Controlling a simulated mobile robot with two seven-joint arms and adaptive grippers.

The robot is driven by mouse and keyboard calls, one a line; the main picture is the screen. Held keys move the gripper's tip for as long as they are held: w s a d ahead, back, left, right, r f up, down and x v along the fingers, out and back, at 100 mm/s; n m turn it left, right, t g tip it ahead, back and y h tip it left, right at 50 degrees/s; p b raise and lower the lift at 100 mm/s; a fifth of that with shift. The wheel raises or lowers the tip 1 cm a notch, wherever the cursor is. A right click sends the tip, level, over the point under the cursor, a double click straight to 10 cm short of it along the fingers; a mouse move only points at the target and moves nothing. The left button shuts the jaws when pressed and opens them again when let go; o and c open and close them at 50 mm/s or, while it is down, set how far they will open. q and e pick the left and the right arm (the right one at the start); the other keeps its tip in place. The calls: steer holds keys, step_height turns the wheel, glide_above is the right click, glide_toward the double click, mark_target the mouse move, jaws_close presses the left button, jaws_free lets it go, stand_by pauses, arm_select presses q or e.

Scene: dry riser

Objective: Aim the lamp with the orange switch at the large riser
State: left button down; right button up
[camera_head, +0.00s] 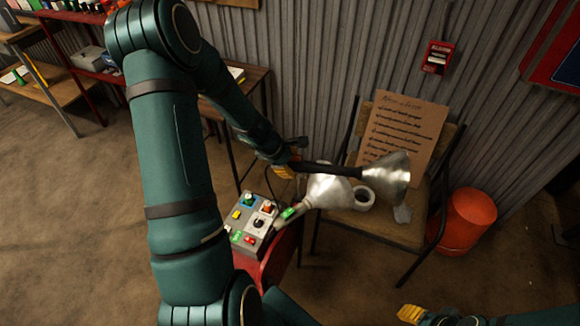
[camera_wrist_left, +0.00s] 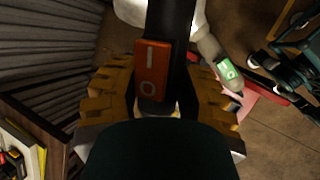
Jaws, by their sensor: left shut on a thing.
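My left gripper (camera_head: 288,170) is shut on the dark handle of a lamp (camera_head: 388,176). The lamp has a flared silver head, which points right in the head view. Its orange switch (camera_wrist_left: 151,70) shows between the yellow fingers (camera_wrist_left: 153,100) in the left wrist view. A second lamp (camera_head: 325,188), pale with a green switch (camera_head: 289,213), is just below and behind the held one; its green switch also shows in the left wrist view (camera_wrist_left: 226,69). My right gripper (camera_head: 411,314) shows only partly at the bottom edge. I cannot identify the large riser in these views.
A control box (camera_head: 252,222) with coloured buttons sits on a red stand (camera_head: 270,262). Open floor lies left.

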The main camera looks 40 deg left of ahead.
arm_select(q)
steer(key=shift+d, duration=0.1)
stand_by(0.3)
steer(key=c, duration=0.5)
jaws_free()
steer(key=shift+c, duration=0.2)
steer(key=shift+s+r, duration=0.1)
steer(key=v, duration=1.2)
